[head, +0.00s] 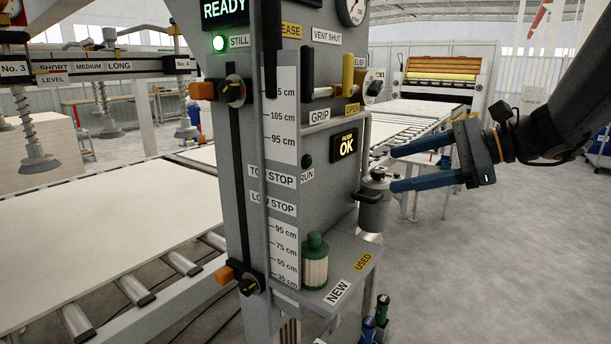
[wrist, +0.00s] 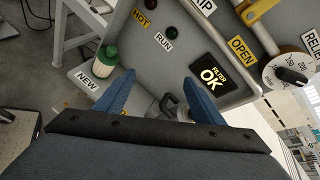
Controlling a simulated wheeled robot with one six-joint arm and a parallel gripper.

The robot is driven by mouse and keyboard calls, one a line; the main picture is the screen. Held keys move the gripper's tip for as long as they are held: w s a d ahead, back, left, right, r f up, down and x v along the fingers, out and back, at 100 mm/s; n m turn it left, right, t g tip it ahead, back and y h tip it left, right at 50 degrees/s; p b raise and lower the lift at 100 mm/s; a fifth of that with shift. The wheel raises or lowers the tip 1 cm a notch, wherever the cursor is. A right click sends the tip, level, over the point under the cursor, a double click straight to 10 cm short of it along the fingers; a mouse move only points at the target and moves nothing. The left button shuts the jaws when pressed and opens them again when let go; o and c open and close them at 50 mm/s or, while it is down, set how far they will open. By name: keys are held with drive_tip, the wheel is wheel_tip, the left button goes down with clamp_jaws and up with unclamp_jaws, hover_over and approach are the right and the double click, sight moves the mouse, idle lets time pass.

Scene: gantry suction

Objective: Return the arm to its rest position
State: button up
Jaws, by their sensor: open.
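My gripper (head: 392,168) is at the right of the control column in the head view, on my dark arm coming from the upper right. Its two blue fingers are spread apart, with nothing held between them. They point left toward a grey canister (head: 373,208) with a dark handle on the column's side; in the head view the fingertips overlap or lie close to its top, and I cannot tell if they touch. In the wrist view the open fingers (wrist: 158,100) show, with the canister's dark handle (wrist: 168,104) between them.
The grey column (head: 235,150) carries levers, sliders and a lit "OK" display (head: 345,146). A green-capped filter (head: 315,262) stands on the shelf (head: 345,262) near the "NEW" label. Dark green-and-blue bottles (head: 382,310) are below. A roller conveyor with a pale board (head: 90,235) lies left. Floor at right is clear.

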drive_tip(key=s+f+n+g+h, duration=0.2)
drive_tip(key=s+f+n+h, duration=0.4)
drive_tip(key=f, duration=0.7)
drive_tip(key=s+f+n+g+h, duration=0.3)
drive_tip(key=s+f+n+h, duration=0.3)
drive_tip(key=s+f+n, duration=0.5)
wheel_tip(320, 180, down, 2)
drive_tip(key=shift+s+a+f+g, duration=0.15)
drive_tip(key=shift+s+a+g, duration=0.1)
drive_tip(key=shift+g, duration=0.05)
